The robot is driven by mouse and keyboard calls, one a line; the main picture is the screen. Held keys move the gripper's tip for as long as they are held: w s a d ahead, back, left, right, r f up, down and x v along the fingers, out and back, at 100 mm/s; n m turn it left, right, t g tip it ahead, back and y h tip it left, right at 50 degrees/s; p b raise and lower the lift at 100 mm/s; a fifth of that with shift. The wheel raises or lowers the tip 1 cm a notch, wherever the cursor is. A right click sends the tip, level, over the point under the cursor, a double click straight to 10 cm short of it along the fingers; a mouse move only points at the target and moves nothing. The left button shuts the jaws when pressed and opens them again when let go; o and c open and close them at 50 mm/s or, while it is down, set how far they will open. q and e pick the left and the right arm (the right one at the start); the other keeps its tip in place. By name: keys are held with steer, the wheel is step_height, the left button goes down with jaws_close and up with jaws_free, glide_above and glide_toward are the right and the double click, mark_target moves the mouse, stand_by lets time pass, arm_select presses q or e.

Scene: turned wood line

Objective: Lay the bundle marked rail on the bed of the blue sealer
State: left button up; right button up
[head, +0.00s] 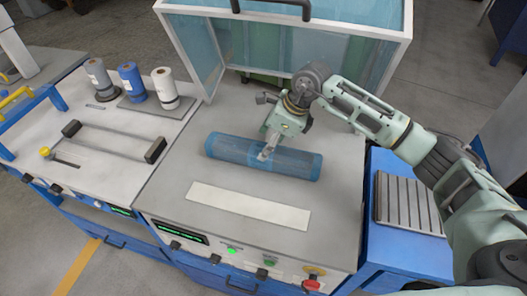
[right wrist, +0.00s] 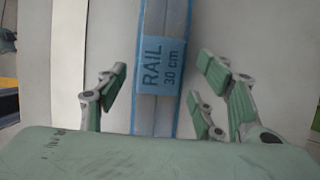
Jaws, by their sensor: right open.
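The bundle marked rail (head: 225,149) is a long blue, film-wrapped roll. It lies on the grey bed (head: 180,188) of the blue sealer, behind a pale strip (head: 250,205). In the right wrist view its label reads "RAIL 30 cm" (right wrist: 161,67). My right gripper (head: 268,148) is over the middle of the bundle, reaching down from behind. It is open, with fingers on both sides of the bundle and gaps showing in the right wrist view. My left gripper is not in view.
The sealer's clear lid (head: 290,45) stands raised behind the bed. On the left bench are film rolls (head: 131,82) and a long dark-ended handle bar (head: 110,138). A slatted grey rack (head: 408,205) is at the right. The sealer's front edge has buttons and a red knob (head: 312,284).

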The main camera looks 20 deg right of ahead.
steer(key=b+v, duration=0.1)
steer(key=v, duration=0.6)
steer(key=shift+s+d, duration=0.1)
steer(key=shift+d, duration=0.05)
